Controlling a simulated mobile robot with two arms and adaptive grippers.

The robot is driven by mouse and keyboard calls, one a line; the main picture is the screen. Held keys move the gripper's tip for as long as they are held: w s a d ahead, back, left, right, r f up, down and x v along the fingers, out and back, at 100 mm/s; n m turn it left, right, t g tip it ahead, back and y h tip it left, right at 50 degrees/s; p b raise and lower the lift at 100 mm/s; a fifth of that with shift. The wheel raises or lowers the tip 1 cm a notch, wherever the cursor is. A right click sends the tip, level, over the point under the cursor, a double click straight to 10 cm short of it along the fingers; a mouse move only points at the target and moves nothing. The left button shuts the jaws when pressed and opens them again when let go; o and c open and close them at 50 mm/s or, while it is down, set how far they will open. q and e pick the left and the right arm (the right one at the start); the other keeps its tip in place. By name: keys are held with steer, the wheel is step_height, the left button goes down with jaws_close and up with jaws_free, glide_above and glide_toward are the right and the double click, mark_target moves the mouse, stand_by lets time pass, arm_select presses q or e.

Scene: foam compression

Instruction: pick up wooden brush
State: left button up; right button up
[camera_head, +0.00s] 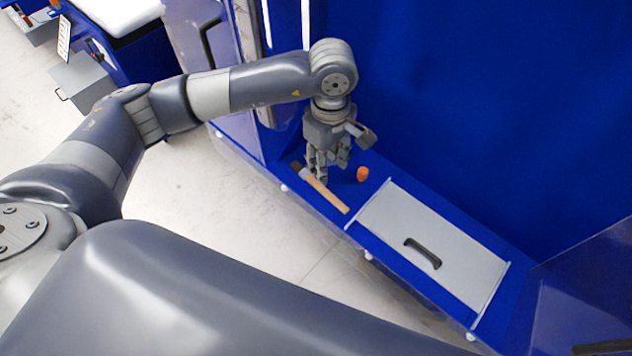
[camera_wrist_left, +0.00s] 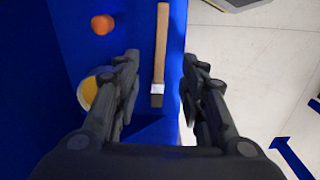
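The wooden brush (camera_head: 328,194) lies on the blue surface, near its front edge, with a long light-brown handle. In the left wrist view the brush (camera_wrist_left: 161,55) runs between my fingers, with a pale ferrule and dark bristles at the near end. My left gripper (camera_head: 318,176) points down over the bristle end of the brush. In the left wrist view my left gripper (camera_wrist_left: 158,75) is open, one finger on each side of the brush, with gaps to both. Whether the fingertips are at the brush's height cannot be told. My right gripper is not in view.
An orange object (camera_head: 362,174) lies beside the brush; it also shows in the left wrist view (camera_wrist_left: 102,24). A yellow round thing (camera_wrist_left: 89,92) is partly hidden by a finger. A grey panel with a black handle (camera_head: 422,253) lies to the right. Blue walls (camera_head: 470,110) rise behind.

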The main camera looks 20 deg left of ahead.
arm_select(q)
steer(key=p, duration=0.1)
glide_above(327, 192)
steer(key=f, duration=0.4)
steer(key=shift+a+f, duration=0.2)
steer(key=shift+f, duration=0.15)
steer(key=shift+f+p, duration=0.4)
steer(key=shift+f, duration=0.2)
steer(key=f, duration=0.2)
steer(key=f+p, duration=0.1)
steer(key=shift+d+f, duration=0.2)
steer(key=shift+f, duration=0.55)
steer(key=shift+c, duration=0.5)
jaws_close()
